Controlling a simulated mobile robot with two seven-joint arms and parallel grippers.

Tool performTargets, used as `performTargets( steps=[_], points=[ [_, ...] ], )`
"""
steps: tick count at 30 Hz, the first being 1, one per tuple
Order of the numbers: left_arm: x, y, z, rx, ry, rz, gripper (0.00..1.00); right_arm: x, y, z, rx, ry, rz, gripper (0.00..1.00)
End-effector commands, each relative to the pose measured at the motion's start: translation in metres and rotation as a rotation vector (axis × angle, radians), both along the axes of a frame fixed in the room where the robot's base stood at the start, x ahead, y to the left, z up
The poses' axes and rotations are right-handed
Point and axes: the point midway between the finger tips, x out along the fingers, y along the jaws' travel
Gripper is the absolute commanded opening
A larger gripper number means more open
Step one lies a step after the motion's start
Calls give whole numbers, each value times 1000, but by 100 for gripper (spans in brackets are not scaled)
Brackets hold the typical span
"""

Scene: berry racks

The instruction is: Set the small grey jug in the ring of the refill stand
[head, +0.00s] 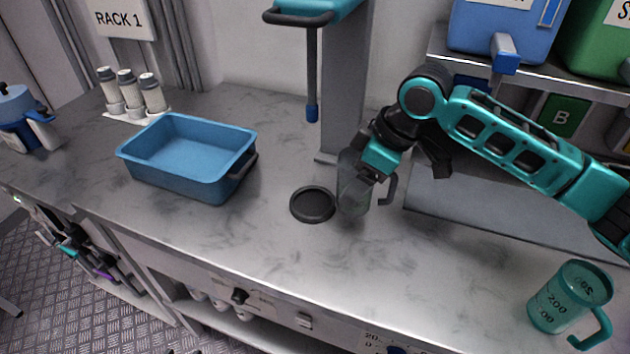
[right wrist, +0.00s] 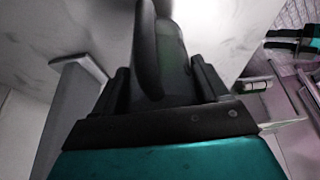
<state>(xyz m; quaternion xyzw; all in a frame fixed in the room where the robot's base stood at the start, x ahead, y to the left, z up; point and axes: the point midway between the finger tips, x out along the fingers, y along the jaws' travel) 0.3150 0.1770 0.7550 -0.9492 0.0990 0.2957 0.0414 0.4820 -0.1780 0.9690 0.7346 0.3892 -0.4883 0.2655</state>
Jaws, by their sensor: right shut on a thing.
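The small grey jug (head: 353,200) is see-through, with a grey handle on its right side. My right gripper (head: 368,172) is shut on it and holds it roughly upright. The ring (head: 312,204) of the refill stand is dark and lies on the counter just left of the jug; the jug appears beside it, not in it. Whether the jug touches the counter is unclear. The stand's grey post (head: 343,85) rises behind. In the right wrist view the jug (right wrist: 170,50) is between the dark fingers. What looks like my left gripper (right wrist: 285,40) shows beyond the counter edge, its opening unclear.
A blue-tipped rod (head: 312,80) hangs from the stand above the ring. A blue tray (head: 187,180) stands left. A teal measuring jug (head: 560,300) stands front right. A shelf with blue (head: 505,25) and green containers is at the back right. The front middle counter is clear.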

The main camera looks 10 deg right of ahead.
Motion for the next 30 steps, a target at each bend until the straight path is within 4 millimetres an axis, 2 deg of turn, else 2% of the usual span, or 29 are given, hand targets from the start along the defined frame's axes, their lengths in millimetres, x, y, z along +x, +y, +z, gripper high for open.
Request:
performTargets(
  steps=[1, 3, 4, 6, 14, 20, 23, 30],
  points=[
    [0, 0, -3, 0, 0, 0, 43, 0, 0, -14, 1, 3, -2, 34],
    [0, 0, -3, 0, 0, 0, 43, 2, 4, -22, 3, -3, 2, 34],
    [0, 0, -2, 0, 1, 0, 43, 8, 11, -19, 6, -5, 3, 34],
    [0, 0, -2, 0, 1, -1, 43, 15, 22, -18, 5, -5, 2, 22],
    [0, 0, -2, 0, 0, -1, 43, 29, 42, -19, 3, -3, 2, 21],
    [0, 0, -2, -1, 0, -1, 43, 47, 68, -18, 2, -4, 2, 21],
    [0, 0, -2, 1, -1, -1, 43, 46, 65, -29, 0, 0, -1, 21],
    [1, 0, -2, 1, -1, 0, 43, 46, 65, -33, -3, 2, 0, 21]
  ],
)
